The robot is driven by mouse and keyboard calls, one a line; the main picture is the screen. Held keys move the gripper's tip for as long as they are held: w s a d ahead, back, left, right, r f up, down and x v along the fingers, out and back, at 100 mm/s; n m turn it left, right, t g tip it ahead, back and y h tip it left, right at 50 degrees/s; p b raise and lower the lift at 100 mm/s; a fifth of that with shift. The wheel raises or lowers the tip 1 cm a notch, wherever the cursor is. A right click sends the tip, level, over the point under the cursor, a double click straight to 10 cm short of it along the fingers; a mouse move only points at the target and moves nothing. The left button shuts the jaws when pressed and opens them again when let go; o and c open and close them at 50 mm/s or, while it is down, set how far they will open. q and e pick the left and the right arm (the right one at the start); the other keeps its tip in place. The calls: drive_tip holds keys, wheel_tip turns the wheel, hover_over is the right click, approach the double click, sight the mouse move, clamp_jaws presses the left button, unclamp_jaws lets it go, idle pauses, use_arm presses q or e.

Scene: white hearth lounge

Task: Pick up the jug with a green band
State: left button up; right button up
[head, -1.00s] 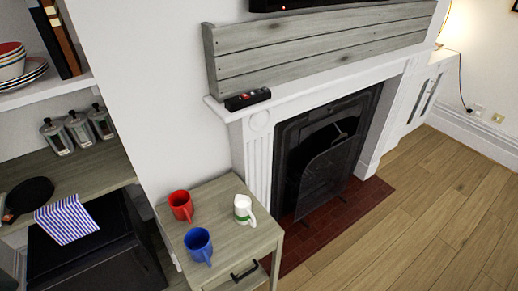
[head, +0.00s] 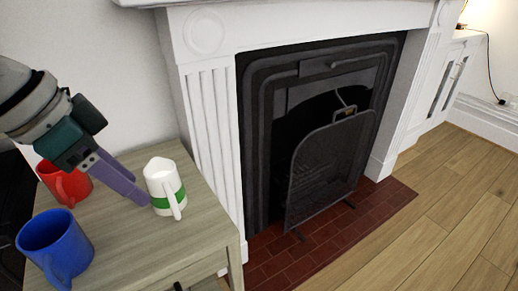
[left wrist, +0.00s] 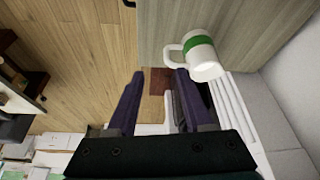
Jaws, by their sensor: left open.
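The white jug with a green band (head: 161,186) stands upright on the small wooden side table (head: 205,218), its handle toward the front right. It also shows in the left wrist view (left wrist: 207,65), right of centre, beyond the right-hand finger. My left gripper (head: 142,196) comes in from the left with its purple fingers pointing down at the jug's left side. In the left wrist view its two fingers (left wrist: 158,80) are spread apart with nothing between them. I cannot tell whether a finger touches the jug. My right gripper is not in view.
A red mug (head: 66,184) stands behind my left gripper, partly hidden by it. A blue mug (head: 56,247) stands at the table's front left. The white fireplace surround (head: 208,110) rises close behind and right of the table. Open wooden floor (head: 430,215) lies to the right.

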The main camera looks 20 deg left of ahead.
sight(168, 194)
use_arm(q)
drive_tip(key=b+x, duration=0.1)
drive_tip(key=x, duration=0.3)
drive_tip(key=b+x, duration=0.1)
drive_tip(key=x, duration=0.2)
drive_tip(key=w+b+x, duration=0.1)
drive_tip(key=b+x, duration=0.1)
drive_tip(key=x, duration=0.2)
drive_tip(key=shift+a+f, duration=0.2)
drive_tip(key=shift+a, duration=0.15)
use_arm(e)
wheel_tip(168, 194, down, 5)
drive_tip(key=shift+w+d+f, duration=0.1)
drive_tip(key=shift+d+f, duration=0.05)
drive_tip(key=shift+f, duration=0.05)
use_arm(q)
drive_tip(key=shift+c, duration=0.3)
clamp_jaws()
drive_tip(key=shift+w+r, duration=0.1)
